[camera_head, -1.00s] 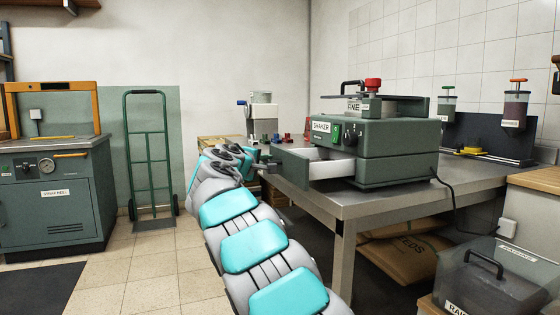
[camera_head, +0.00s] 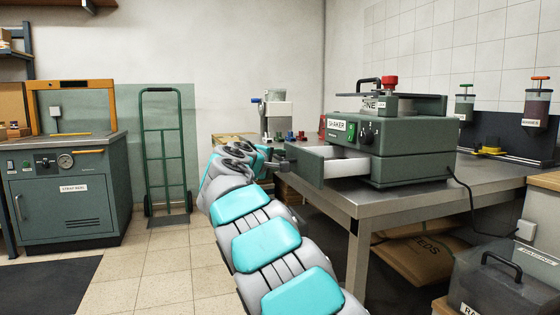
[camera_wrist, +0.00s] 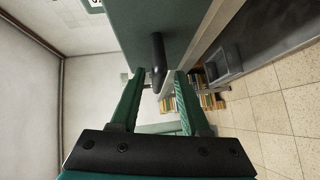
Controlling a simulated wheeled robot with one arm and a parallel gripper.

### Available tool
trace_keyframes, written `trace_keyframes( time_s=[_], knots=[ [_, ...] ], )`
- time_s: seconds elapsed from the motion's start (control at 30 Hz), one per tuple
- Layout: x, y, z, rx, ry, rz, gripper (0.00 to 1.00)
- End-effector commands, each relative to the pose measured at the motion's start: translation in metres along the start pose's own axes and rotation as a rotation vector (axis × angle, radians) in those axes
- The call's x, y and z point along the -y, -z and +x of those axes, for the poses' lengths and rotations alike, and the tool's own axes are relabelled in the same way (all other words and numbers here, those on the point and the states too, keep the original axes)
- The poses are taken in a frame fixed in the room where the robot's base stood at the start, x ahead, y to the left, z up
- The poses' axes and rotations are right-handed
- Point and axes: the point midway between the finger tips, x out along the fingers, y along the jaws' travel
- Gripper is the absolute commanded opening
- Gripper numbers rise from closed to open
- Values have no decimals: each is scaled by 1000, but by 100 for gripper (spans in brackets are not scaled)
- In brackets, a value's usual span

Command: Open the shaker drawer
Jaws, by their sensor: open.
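The shaker (camera_head: 412,150) is a green-grey machine labelled SHAKER on the metal table. Its drawer (camera_head: 304,167) stands pulled out to the left, showing a white inside (camera_head: 346,166). My gripper (camera_head: 276,160) is at the drawer's front in the head view, its fingers small and partly hidden there. In the wrist view my gripper (camera_wrist: 158,75) is open, with two green fingers apart. The dark bar handle (camera_wrist: 158,55) shows between the fingertips, in front of the green drawer front (camera_wrist: 185,30). I cannot tell whether a finger touches it.
The metal table (camera_head: 420,198) carries the shaker, with small coloured items (camera_head: 298,135) behind the drawer. A green hand truck (camera_head: 165,150) stands by the back wall, and a green cabinet (camera_head: 70,190) at left. Floor (camera_head: 150,265) is clear between the cabinet and my arm.

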Motion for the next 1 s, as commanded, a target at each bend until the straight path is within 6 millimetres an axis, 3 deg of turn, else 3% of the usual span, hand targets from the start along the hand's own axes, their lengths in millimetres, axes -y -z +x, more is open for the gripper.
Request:
trace_keyframes(
  time_s=[0.43, 1.0],
  knots=[
    [-2, 0, -59, -1, -3, 2, 46],
    [-1, 0, -67, 0, -2, 3, 46]
  ],
)
